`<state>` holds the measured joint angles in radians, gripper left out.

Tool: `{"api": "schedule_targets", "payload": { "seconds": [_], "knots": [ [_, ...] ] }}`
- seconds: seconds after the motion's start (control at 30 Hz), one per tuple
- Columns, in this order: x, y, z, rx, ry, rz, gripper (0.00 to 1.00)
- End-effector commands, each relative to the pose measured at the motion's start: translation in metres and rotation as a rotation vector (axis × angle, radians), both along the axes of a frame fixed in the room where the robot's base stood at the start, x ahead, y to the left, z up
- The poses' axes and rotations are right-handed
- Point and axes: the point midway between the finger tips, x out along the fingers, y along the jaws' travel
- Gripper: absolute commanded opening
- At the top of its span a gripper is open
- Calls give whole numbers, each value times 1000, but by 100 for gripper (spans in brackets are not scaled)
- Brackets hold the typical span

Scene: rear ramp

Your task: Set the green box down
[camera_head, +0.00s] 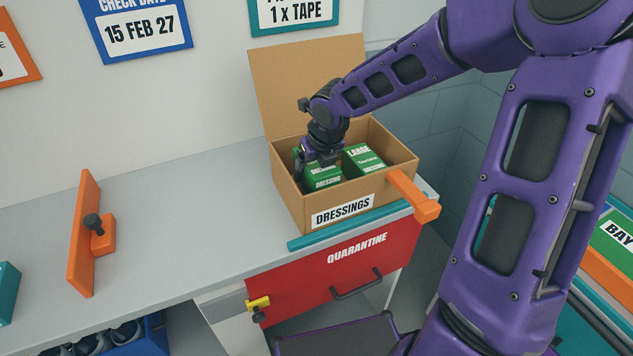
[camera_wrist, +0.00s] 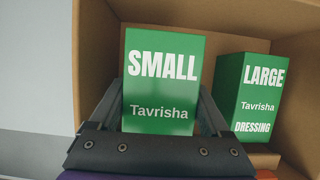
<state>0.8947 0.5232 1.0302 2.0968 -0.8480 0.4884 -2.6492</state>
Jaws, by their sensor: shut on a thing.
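A green box marked "SMALL" (camera_wrist: 163,88) is between the fingers of my gripper (camera_wrist: 160,115), which is shut on it. In the head view, the small green box (camera_head: 322,176) is inside a cardboard box (camera_head: 291,192) labelled "DRESSINGS", on its left side, with my gripper (camera_head: 319,156) over it from above. The gripper hides part of its top. Whether the small box touches the cardboard floor cannot be told. A second green box marked "LARGE" (camera_head: 362,161) stands to its right in the same cardboard box, and it also shows in the wrist view (camera_wrist: 249,98).
The cardboard flap (camera_head: 300,80) stands up at the back. An orange bar (camera_head: 414,196) juts at the right front corner. A teal strip (camera_head: 350,225) runs along the counter's front edge. The grey counter (camera_head: 180,210) is clear between the cardboard box and an orange upright bracket (camera_head: 84,235).

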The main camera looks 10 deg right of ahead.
Motion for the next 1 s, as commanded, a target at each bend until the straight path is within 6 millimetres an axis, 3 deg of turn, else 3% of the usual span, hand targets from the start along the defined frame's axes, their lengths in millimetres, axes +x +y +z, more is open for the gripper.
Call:
{"api": "schedule_targets", "payload": {
  "seconds": [0.23, 0.67, 0.7, 0.77, 1.0],
  "knots": [
    [0, 1, -38, 0, 1, 1, 0],
    [0, 0, -44, 0, 1, 0, 0],
    [-1, 0, -43, 0, 1, 0, 88],
    [0, 0, -43, 0, 1, 0, 99],
    [0, 0, -42, 0, 1, -1, 100]
  ]
}}
